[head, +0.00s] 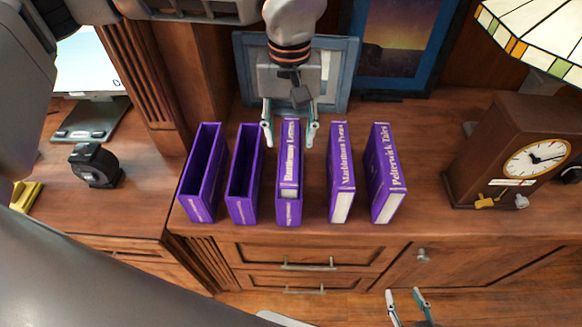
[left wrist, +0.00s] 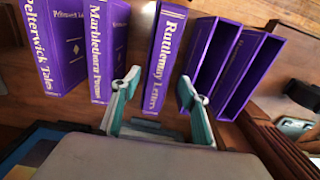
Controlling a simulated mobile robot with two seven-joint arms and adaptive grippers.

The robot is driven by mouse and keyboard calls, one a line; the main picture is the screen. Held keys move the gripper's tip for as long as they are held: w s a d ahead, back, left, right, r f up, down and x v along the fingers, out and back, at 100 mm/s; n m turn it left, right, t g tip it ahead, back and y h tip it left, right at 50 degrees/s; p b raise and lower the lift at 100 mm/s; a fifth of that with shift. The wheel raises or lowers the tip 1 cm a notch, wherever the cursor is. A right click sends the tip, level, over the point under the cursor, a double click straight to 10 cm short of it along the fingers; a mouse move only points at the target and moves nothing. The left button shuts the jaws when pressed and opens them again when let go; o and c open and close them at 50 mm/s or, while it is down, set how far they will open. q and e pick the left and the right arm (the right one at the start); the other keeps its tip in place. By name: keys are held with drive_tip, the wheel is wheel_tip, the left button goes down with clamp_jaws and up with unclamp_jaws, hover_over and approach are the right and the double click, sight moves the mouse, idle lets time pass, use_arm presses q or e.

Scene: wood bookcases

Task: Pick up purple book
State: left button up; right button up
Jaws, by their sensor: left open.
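Several purple books and cases stand upright in a row on the wooden cabinet top. The middle purple book (head: 290,165), titled "Ruttlemay Letters", also shows in the left wrist view (left wrist: 166,50). To its right stand the purple "Marblethorn Poems" book (head: 341,165) and the purple "Pelterwick Tales" book (head: 384,165). To its left are two hollow purple cases (head: 203,170) (head: 243,175). My left gripper (head: 289,140) is open and empty, its fingers on either side of the middle book's far end. My right gripper (head: 404,292) is open and empty, low in front of the cabinet.
A picture frame (head: 340,75) leans behind my left gripper. A wooden clock (head: 505,150) and a stained-glass lamp (head: 530,35) stand at right. A black tape dispenser (head: 95,165) sits at left. The cabinet top between the books and clock is clear.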

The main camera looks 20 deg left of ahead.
sight(291, 148)
use_arm(q)
wheel_tip(291, 148, down, 3)
drive_tip(key=shift+f, duration=0.2)
clamp_jaws()
drive_tip(key=shift+r, duration=0.1)
